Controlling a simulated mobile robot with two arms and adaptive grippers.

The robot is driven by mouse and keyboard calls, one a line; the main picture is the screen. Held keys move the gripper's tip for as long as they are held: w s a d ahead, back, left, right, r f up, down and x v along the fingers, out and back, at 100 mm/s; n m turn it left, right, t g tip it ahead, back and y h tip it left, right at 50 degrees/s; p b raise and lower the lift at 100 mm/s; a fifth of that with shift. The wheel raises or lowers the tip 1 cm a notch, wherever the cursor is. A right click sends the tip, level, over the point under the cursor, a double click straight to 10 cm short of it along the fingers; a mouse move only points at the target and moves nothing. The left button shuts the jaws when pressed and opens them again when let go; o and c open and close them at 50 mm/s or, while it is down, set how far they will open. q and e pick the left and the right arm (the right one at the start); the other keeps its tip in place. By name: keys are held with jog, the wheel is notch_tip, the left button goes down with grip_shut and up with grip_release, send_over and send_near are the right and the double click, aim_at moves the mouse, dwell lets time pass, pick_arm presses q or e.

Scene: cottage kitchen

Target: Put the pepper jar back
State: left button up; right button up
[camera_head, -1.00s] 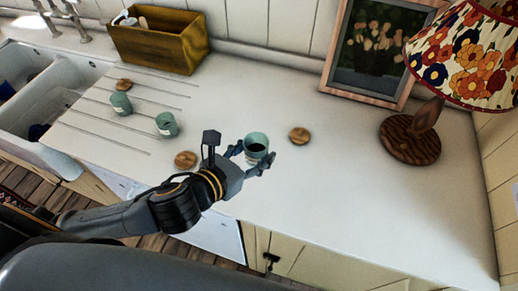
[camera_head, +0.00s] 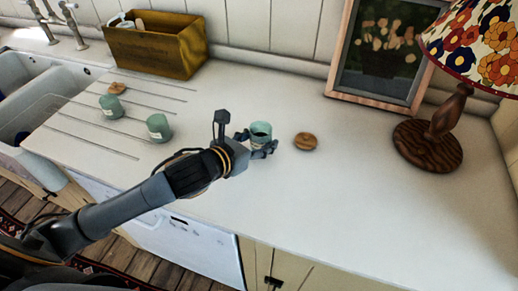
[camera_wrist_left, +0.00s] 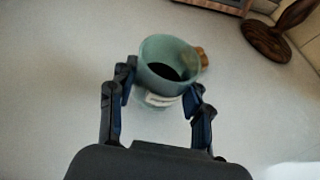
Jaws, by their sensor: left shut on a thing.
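My left gripper (camera_head: 262,148) is shut on an open green jar (camera_head: 261,129) with dark contents. In the wrist view the jar (camera_wrist_left: 168,64) is between the two fingers, with a pale label low on its side that I cannot read. Whether its base touches the counter is not clear. A round wooden lid (camera_head: 305,141) lies just right of the jar and is partly hidden behind it in the wrist view (camera_wrist_left: 202,56). Two similar green jars (camera_head: 111,106) (camera_head: 158,128) stand on the left. My right gripper is not in view.
Another wooden lid (camera_head: 117,88) lies near the left jars. A wooden box (camera_head: 155,48) stands at the back, beside the sink (camera_head: 40,95). A picture frame (camera_head: 385,50) and a lamp (camera_head: 430,143) stand at right. The counter (camera_head: 360,190) is clear in front.

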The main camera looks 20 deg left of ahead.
pick_arm(q)
jog(key=shift+w+f, duration=0.1)
jog(key=shift+f, duration=1.45)
jog(key=shift+f, duration=0.2)
jog(key=o, duration=1.2)
